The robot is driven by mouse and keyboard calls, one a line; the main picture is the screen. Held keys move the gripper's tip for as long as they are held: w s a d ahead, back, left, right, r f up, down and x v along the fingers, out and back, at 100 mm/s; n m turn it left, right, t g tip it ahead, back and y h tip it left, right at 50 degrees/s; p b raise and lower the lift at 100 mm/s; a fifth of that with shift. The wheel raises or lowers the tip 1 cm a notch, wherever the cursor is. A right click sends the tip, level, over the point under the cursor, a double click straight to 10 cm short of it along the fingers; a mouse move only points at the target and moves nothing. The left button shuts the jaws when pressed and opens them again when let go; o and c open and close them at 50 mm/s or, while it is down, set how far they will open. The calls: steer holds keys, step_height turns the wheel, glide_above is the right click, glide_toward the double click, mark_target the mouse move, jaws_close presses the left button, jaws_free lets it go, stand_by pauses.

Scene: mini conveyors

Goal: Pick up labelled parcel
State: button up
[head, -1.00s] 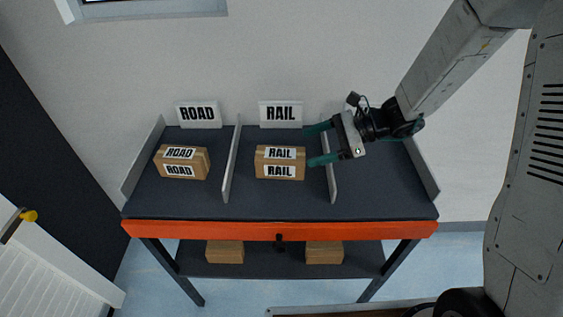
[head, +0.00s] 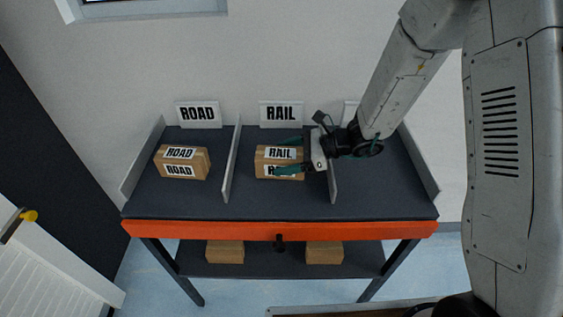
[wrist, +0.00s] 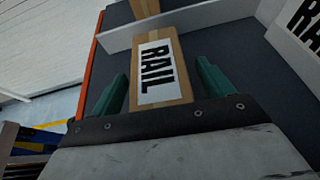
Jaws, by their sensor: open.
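A brown parcel labelled RAIL (head: 266,168) lies in the middle bay of the table, under the RAIL sign (head: 281,114). My gripper (head: 283,156) has green fingers and is open over the right part of this parcel. In the wrist view the RAIL parcel (wrist: 160,68) sits between the open fingers (wrist: 160,90), with a gap at each side. In the head view the near finger covers part of its front label. A second parcel labelled ROAD (head: 182,163) lies in the left bay under the ROAD sign (head: 198,114).
Low grey dividers stand on the table (head: 383,195), one left (head: 230,165) and one under my gripper (head: 332,187). The right bay looks empty. Two plain boxes (head: 225,252) (head: 324,253) lie on the lower shelf. A wall stands behind.

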mark_target(286, 153)
steer(key=c, duration=1.3)
steer(key=shift+o, duration=0.2)
steer(key=shift+r, duration=0.1)
step_height(286, 153, up, 10)
steer(key=shift+f, duration=0.1)
